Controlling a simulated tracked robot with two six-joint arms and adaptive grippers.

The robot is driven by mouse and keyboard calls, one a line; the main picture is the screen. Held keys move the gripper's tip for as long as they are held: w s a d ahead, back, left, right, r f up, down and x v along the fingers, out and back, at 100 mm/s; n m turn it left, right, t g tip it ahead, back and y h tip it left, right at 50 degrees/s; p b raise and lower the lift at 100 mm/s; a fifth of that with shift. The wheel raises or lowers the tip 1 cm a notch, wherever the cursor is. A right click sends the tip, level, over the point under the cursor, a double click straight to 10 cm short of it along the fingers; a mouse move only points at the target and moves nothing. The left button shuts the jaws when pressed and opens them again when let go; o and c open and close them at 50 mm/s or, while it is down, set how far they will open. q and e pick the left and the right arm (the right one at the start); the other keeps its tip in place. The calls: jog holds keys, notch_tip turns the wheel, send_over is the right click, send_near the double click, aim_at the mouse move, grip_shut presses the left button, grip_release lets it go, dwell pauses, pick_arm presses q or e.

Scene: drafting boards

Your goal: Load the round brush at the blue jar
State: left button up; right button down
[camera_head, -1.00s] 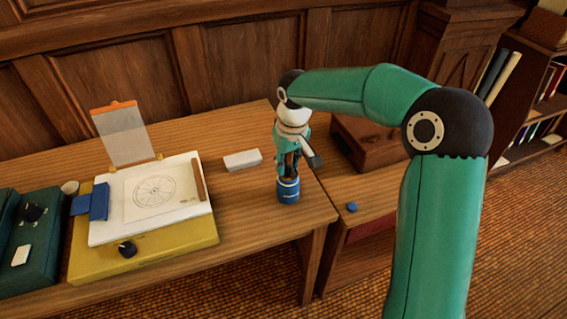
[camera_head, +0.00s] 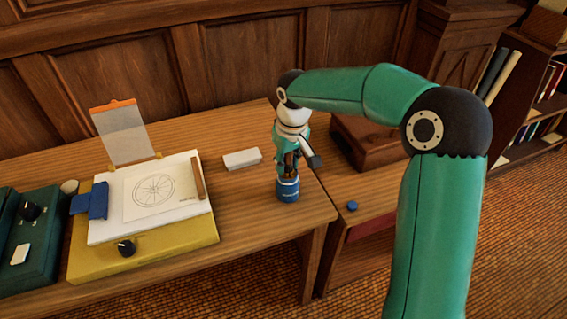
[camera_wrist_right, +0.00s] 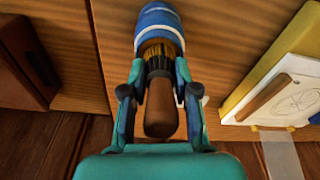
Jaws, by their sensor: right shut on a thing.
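The blue jar (camera_head: 288,190) stands upright on the desk near its right end. My right gripper (camera_head: 289,160) points down just above it. In the right wrist view, my right gripper (camera_wrist_right: 160,75) is shut on the round brush (camera_wrist_right: 161,112), which has a thick brown wooden handle and a dark collar. Its yellowish bristles (camera_wrist_right: 161,50) reach the mouth of the blue jar (camera_wrist_right: 158,22). The bristle tips are hidden by the jar's rim, so how deep they sit cannot be told. My left gripper is out of view.
A drafting board (camera_head: 75,262) with a wheel drawing (camera_head: 155,190) lies to the left of the jar. A white block (camera_head: 242,159) lies between them. A wooden box (camera_head: 368,145) and a small blue piece (camera_head: 352,206) are to the right.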

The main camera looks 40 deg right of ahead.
dwell(0.3)
jog(key=shift+r+p, duration=2.85)
jog(key=shift+r, duration=0.65)
